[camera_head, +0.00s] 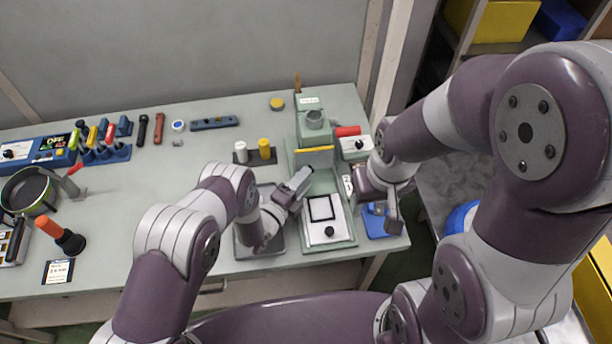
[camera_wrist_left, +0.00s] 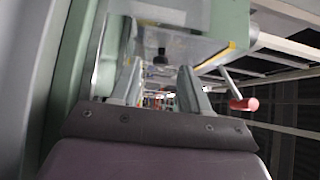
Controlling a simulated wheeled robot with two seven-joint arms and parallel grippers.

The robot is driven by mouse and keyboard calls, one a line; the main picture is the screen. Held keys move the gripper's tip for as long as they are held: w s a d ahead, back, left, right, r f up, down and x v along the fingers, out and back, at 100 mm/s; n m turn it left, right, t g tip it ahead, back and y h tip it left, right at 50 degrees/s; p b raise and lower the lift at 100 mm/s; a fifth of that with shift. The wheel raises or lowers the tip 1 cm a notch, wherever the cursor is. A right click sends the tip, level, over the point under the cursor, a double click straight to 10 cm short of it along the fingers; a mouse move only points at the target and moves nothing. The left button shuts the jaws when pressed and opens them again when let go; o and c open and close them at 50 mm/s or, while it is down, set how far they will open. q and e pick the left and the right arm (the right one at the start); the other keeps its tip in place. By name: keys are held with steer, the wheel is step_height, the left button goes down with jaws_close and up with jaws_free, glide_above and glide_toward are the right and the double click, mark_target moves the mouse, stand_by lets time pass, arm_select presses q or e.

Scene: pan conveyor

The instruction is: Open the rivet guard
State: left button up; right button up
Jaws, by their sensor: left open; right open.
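The green rivet station (camera_head: 313,128) stands at the right part of the bench. A yellow-edged bar (camera_head: 315,149) crosses its front; I cannot tell whether this is the guard. Below it is a white plate (camera_head: 318,222) with a black knob. My left gripper (camera_head: 301,182) is open and empty, just in front of and below the yellow bar. In the left wrist view the open fingers (camera_wrist_left: 160,88) have a green body with a yellow edge (camera_wrist_left: 226,54) and a black knob (camera_wrist_left: 160,55) beyond them. My right gripper (camera_head: 388,212) is open, right of the station, near a blue block.
A red-ended lever (camera_wrist_left: 243,103) lies right of the left fingers. A white box (camera_head: 354,148) with a red part sits right of the station. White and yellow cylinders (camera_head: 264,148) stand to its left. A grey tray (camera_head: 258,240) lies under my left arm. The bench middle is clear.

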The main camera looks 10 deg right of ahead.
arm_select(q)
steer(key=shift+x, duration=0.9)
jaws_close()
